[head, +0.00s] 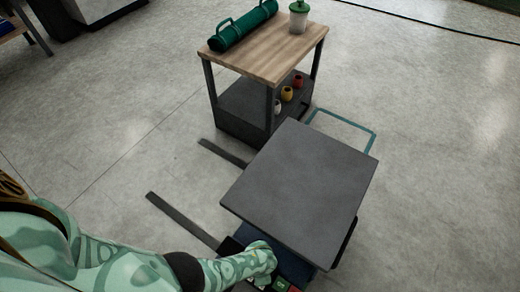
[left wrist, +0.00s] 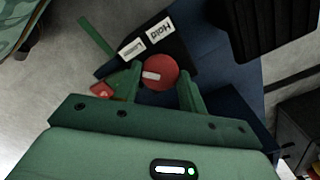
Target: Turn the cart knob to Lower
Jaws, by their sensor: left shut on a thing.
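The cart has a dark grey flat top (head: 302,190) and a blue body below it. Its round red knob (left wrist: 161,73) shows in the left wrist view, with a white mark on its face pointing toward the left. A dark panel beside it carries a white "Hold" label (left wrist: 159,32) and a second white label (left wrist: 132,47) too blurred to read surely. My left gripper (left wrist: 160,86) is shut on the knob, one green finger on each side. In the head view my left gripper (head: 279,283) is at the bottom edge, by the cart's near end; the knob is not clear there. My right gripper is out of view.
A small red piece (left wrist: 102,90) lies left of the fingers. Beyond the cart stands a wood-topped table (head: 270,50) with a green roll (head: 243,26) and a lidded jar (head: 299,18); colored pots sit on its lower shelf. Two dark bars (head: 182,219) extend left. Floor is open on both sides.

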